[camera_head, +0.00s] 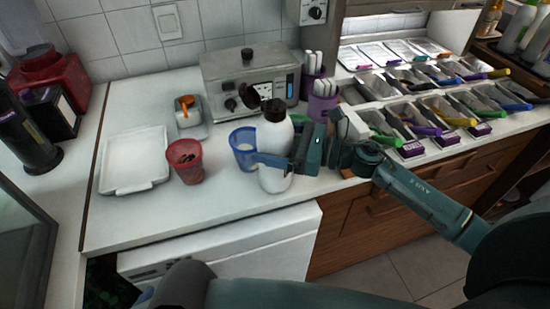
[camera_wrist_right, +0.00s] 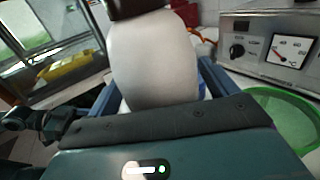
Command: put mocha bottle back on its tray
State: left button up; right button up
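The mocha bottle (camera_head: 274,146) is white with a dark brown cap and spout. It is upright, near the middle of the counter in the head view. My right gripper (camera_head: 272,161) comes from the right and is shut on the bottle, with a blue finger across its front. In the right wrist view the white bottle (camera_wrist_right: 155,60) fills the space between the two fingers. I cannot tell whether its base touches the counter. A flat white tray (camera_head: 111,178) with a handle lies at the left; no label shows which tray is the bottle's. My left gripper is not in view.
A red cup (camera_head: 186,164) and a blue cup (camera_head: 241,139) stand left of the bottle. A small tray (camera_head: 203,131) holds an orange-and-white container (camera_head: 187,112). A steel appliance (camera_head: 228,72) stands behind. Topping bins (camera_head: 440,108) line the right. Clear counter lies at the front left.

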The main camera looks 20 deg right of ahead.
jog(key=c, duration=1)
jog(key=shift+w+r, duration=0.1)
jog(key=shift+r, duration=0.15)
jog(key=shift+c, duration=0.5)
